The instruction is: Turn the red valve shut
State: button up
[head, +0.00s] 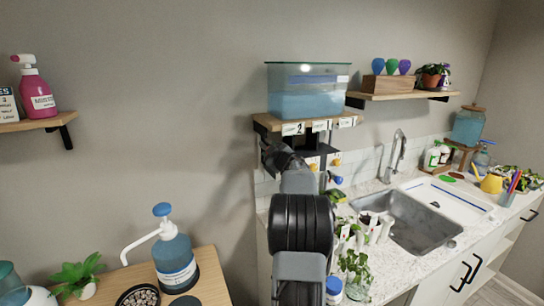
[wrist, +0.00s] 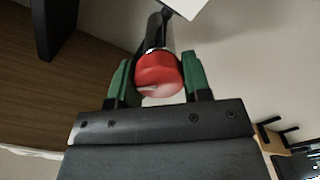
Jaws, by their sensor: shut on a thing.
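The red valve (wrist: 158,74) is a round red knob on a dark stem in the wrist view. My gripper (wrist: 158,80) is shut on it, with one green finger against each side. In the head view my arm hides the red valve and most of the gripper. A clear tank (head: 308,92) of blue water stands on a wooden shelf (head: 263,120) above the arm's end.
A blue knob (head: 338,180) and an orange knob (head: 337,162) show right of my arm. A sink (head: 415,225) and crowded counter lie right. A blue pump bottle (head: 175,258) stands on a wooden table, lower left.

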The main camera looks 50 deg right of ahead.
jog(key=n+b, duration=0.2)
jog(key=n, duration=0.2)
jog(key=shift+a+f+n, duration=0.1)
jog(key=shift+f+n, duration=0.05)
jog(key=shift+n, duration=0.15)
jog(key=shift+n+b, duration=1.25)
jog(key=shift+n, duration=1.05)
jog(key=o, duration=0.9)
jog(key=b+v, duration=0.3)
jog(key=v, duration=1)
jog(key=shift+s+a, duration=0.15)
jog(key=shift+s, duration=0.25)
jog(key=shift+f, duration=0.1)
